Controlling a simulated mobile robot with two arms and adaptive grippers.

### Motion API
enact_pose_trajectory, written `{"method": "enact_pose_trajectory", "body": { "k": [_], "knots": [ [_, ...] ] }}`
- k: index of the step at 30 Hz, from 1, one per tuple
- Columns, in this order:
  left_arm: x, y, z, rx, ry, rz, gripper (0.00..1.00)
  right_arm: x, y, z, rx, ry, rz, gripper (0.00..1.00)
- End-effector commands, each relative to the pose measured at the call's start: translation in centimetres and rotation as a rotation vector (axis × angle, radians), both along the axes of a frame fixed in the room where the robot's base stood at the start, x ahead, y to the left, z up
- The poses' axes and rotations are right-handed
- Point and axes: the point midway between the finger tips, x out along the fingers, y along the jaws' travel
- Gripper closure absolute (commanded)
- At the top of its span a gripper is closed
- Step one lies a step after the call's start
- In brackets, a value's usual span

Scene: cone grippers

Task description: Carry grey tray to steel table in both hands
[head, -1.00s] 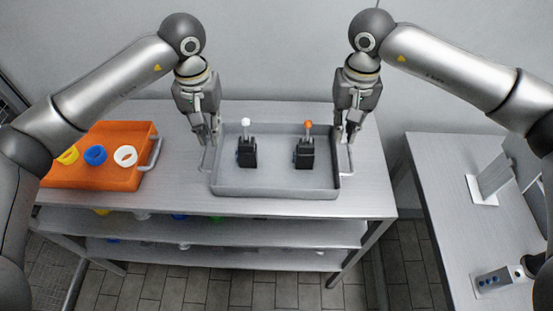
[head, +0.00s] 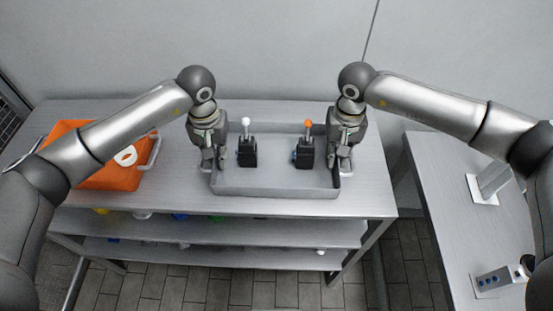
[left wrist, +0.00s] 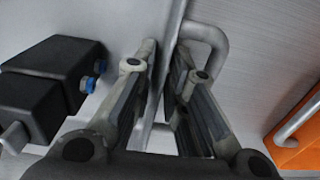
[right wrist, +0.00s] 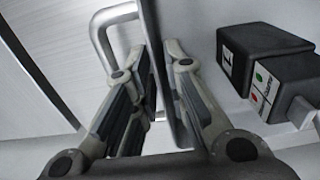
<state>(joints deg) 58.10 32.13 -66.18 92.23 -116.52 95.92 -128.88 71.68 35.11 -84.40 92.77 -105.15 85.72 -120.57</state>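The grey tray (head: 275,190) rests on a shelved metal bench (head: 290,207). Two black blocks stand in it, one with a white-tipped stick (head: 246,150) and one with an orange-tipped stick (head: 306,150). My left gripper (head: 213,166) points down at the tray's left end. In the left wrist view its open fingers (left wrist: 167,50) straddle the tray wall beside the handle (left wrist: 217,45). My right gripper (head: 341,166) is at the right end. In the right wrist view its open fingers (right wrist: 158,50) straddle the other wall beside the handle (right wrist: 103,30). Contact is unclear.
An orange tray (head: 115,178) with a white ring stands left on the bench, partly behind my left arm. A metal-topped table (head: 445,210) stands at the right, past a floor gap, with a white-based stand and a small panel on it. A wall is behind.

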Motion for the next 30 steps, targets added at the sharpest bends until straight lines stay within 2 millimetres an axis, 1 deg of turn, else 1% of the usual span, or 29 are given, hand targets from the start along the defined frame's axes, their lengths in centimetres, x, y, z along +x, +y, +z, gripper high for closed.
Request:
{"method": "enact_pose_trajectory", "body": {
  "k": [1, 3, 4, 22, 26, 30],
  "knots": [
    [0.0, 0.0, 0.0, 0.000, 0.000, 0.000, 0.89, 0.0, 0.0, 0.0, 0.000, 0.000, 0.000, 0.89],
    [0.0, 0.0, 0.0, 0.000, 0.000, 0.000, 0.98, 0.0, 0.0, 0.0, 0.000, 0.000, 0.000, 0.98],
    [0.0, 0.0, 0.0, 0.000, 0.000, 0.000, 1.00, 0.0, 0.0, 0.0, 0.000, 0.000, 0.000, 1.00],
    [0.0, 0.0, 0.3, -0.001, -0.001, 0.000, 1.00, 0.1, 0.0, 0.4, 0.001, -0.002, -0.001, 1.00],
    [0.0, 0.0, 0.9, -0.001, -0.001, 0.000, 1.00, 0.1, 0.0, 0.9, 0.001, -0.002, -0.001, 1.00],
    [0.0, 0.0, 1.9, -0.001, -0.001, 0.000, 1.00, 0.1, 0.0, 1.9, 0.001, -0.002, -0.001, 1.00]
  ]
}}
